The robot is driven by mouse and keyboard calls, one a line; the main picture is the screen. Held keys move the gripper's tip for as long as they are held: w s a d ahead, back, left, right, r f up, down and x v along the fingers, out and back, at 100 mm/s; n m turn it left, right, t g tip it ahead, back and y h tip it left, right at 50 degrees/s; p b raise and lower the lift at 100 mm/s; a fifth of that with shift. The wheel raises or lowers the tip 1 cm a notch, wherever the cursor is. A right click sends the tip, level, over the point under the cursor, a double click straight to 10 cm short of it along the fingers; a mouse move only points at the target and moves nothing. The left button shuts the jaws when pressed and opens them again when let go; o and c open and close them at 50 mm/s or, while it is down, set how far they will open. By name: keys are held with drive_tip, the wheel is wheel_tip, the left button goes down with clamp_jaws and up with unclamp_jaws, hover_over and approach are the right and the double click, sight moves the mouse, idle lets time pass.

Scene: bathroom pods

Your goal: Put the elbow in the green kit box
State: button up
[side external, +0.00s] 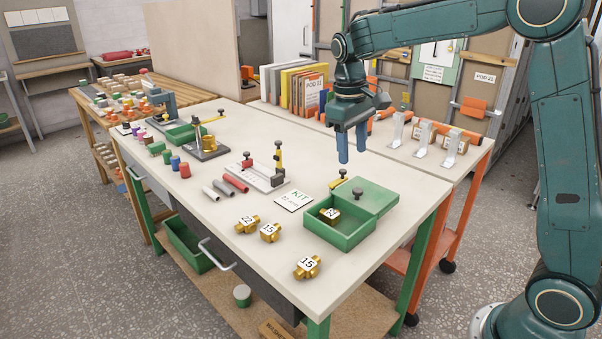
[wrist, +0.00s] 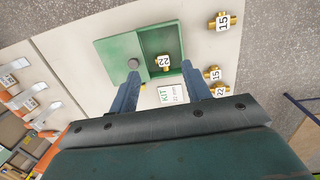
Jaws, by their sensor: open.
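The green kit box (side external: 340,238) stands near the table's front right corner. Outside, to the left, are brass fittings marked 22 (side external: 247,224) and 15 (side external: 270,232); another marked 15 (side external: 307,267) lies nearer the front edge. I cannot tell their exact shapes. My gripper (side external: 351,156) is open and empty, above and behind the box.
A KIT card (side external: 294,200) reading 22 mm lies left of the box. Pipe pieces (side external: 225,186) and a white clamp fixture (side external: 258,175) are farther left. The front table edge is close to the fittings.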

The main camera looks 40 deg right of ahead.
drive_tip(key=s+a+r+t, duration=0.2)
drive_tip(key=s+r, duration=0.1)
drive_tip(key=s, duration=0.4)
drive_tip(key=s+a+r+t, duration=0.1)
drive_tip(key=s+r, duration=0.2)
drive_tip(key=s, duration=0.4)
drive_tip(key=s+a+f+t, duration=0.2)
drive_tip(key=s+f+t, duration=0.1)
drive_tip(key=s, duration=0.7)
drive_tip(key=shift+s+a+y, duration=0.3)
drive_tip(key=shift+a+y, duration=0.1)
